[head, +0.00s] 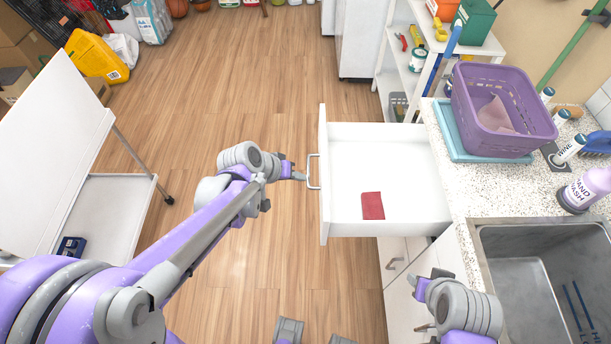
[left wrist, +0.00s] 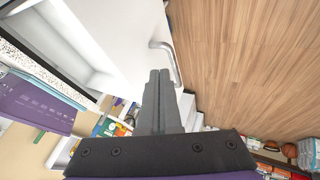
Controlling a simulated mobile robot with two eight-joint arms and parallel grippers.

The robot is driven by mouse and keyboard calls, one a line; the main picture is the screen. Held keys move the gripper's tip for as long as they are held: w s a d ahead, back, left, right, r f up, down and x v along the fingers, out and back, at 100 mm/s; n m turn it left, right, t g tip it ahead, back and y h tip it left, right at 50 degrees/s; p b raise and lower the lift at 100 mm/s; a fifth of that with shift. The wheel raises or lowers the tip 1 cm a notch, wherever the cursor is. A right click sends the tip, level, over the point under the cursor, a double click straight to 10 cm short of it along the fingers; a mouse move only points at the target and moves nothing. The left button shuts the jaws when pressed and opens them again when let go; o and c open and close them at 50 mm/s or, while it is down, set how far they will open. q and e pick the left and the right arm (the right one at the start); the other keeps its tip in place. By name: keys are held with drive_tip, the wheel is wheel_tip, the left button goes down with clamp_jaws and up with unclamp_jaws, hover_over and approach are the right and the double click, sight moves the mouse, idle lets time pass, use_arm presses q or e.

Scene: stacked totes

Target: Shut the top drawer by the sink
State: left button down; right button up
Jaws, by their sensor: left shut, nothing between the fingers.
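The top drawer (head: 345,215) is white and pulled far out from the cabinet by the sink (head: 540,280). My left gripper (head: 300,176) is shut and empty at the handle, just outside the front panel. In the left wrist view the shut fingers (left wrist: 157,85) are beside the handle (left wrist: 167,58); I cannot tell whether they touch it. My right gripper (head: 430,283) is over the lower cabinet fronts near the sink, its fingers too small to read.
A purple basket (head: 500,110) stands on a blue tray (head: 451,135) on the speckled counter (head: 440,183). A white shelf unit (head: 401,62) is behind the drawer. A white cart (head: 105,205) stands at the left. The wooden floor left of the drawer is clear.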

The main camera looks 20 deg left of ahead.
use_arm(q)
drive_tip(key=x, duration=0.8)
drive_tip(key=shift+b, duration=0.45)
drive_tip(key=shift+d, duration=0.15)
drive_tip(key=w+d, duration=0.3)
drive_tip(key=d, duration=0.7)
drive_tip(key=w+d+b, duration=0.1)
drive_tip(key=w+d, duration=0.1)
drive_tip(key=d, duration=0.8)
drive_tip(key=w+d+b, duration=0.1)
drive_tip(key=w+d, duration=0.2)
drive_tip(key=d, duration=0.7)
drive_tip(key=shift+w, duration=0.35)
drive_tip(key=shift+w+d, duration=0.1)
drive_tip(key=shift+d, duration=0.35)
drive_tip(key=shift+r, duration=0.1)
